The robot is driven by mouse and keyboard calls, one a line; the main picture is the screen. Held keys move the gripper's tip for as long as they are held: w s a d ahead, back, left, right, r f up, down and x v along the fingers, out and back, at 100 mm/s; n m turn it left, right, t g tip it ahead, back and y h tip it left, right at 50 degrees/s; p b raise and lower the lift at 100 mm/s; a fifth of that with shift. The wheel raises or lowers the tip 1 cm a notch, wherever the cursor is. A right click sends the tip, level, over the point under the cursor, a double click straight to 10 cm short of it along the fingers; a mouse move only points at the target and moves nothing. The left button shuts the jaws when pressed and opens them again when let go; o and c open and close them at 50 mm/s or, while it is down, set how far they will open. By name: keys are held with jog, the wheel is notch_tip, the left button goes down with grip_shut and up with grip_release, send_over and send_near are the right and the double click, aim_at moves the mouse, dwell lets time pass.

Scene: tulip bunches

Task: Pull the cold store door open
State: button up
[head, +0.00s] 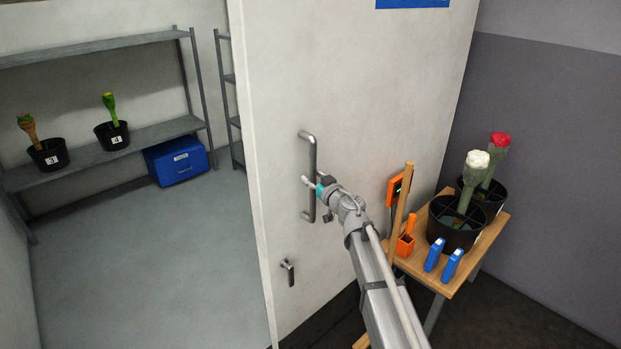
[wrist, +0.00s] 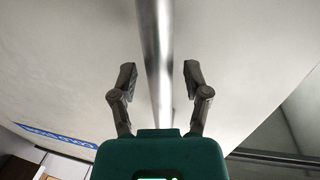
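The cold store door (head: 350,90) is a thick white panel standing open, with the room behind it in view on the left. Its vertical grey bar handle (head: 312,155) is on the door face near the left edge. In the head view my gripper (head: 313,185) is at the lower half of this handle. In the wrist view my gripper (wrist: 158,75) has its two fingers spread on either side of the handle bar (wrist: 154,45), with a gap on each side. The gripper is open and holds nothing. Whether the fingertips reach past the bar is hard to tell.
A small latch (head: 288,271) sits lower on the door. A wooden table (head: 440,283) with black flower buckets (head: 452,236), blue tools and an orange holder stands close right of my arm. Inside, shelves (head: 150,133) hold potted bunches; a blue box (head: 178,160) is below. The floor there is clear.

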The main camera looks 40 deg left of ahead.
jog(key=shift+a, duration=0.1)
jog(key=shift+s, duration=0.1)
jog(key=shift+s+d, duration=0.25)
jog(key=shift+d, duration=0.35)
jog(key=v, duration=1)
jog(key=shift+d, duration=0.35)
jog(key=shift+s, duration=0.1)
